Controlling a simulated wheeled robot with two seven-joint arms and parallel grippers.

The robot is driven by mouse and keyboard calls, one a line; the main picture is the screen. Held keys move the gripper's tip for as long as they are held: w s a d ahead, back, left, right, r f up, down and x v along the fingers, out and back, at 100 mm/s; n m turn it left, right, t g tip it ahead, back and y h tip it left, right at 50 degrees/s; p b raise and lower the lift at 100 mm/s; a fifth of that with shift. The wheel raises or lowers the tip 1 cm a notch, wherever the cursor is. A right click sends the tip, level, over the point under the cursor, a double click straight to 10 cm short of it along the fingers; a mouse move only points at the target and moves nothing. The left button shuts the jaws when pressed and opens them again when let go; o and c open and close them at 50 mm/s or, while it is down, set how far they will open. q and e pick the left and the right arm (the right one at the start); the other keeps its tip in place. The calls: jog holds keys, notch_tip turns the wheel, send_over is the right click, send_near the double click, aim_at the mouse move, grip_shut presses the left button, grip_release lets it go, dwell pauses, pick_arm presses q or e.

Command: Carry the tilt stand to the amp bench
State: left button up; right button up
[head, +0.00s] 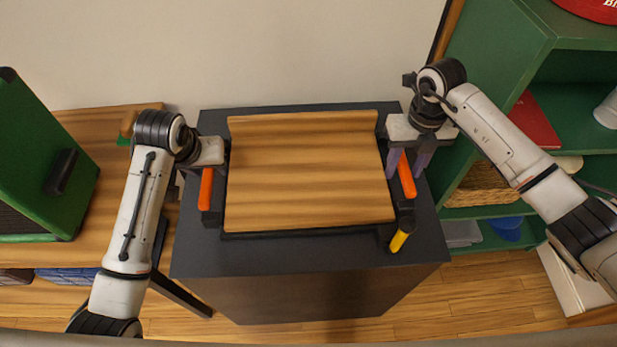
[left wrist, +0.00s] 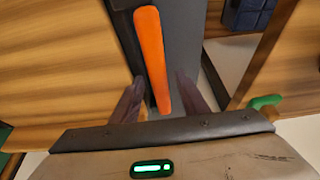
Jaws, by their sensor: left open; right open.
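My left gripper (head: 208,166) is open above the stand's left orange grip (head: 206,189). In the left wrist view, that orange grip (left wrist: 150,55) lies between the spread fingers (left wrist: 157,98). My right gripper (head: 408,163) is open, its fingers on either side of the right orange grip (head: 406,180). Whether any finger touches is unclear. A wooden bench (head: 90,125) at the left carries a green amp (head: 40,165).
A yellow-handled piece (head: 399,241) sticks out at the stand's front right corner. A green shelf unit (head: 490,60) stands at the right, with a wicker basket (head: 483,187) and a red book (head: 535,120). Wooden floor (head: 470,295) shows in front.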

pick_arm(q)
grip_shut()
pick_arm(e)
grip_shut()
dwell(1.2)
pick_arm(q)
jog(key=shift+w+r, duration=0.25)
jog(key=shift+r, duration=0.05)
pick_arm(e)
jog(key=shift+w+r, duration=0.15)
jog(key=shift+r, duration=0.1)
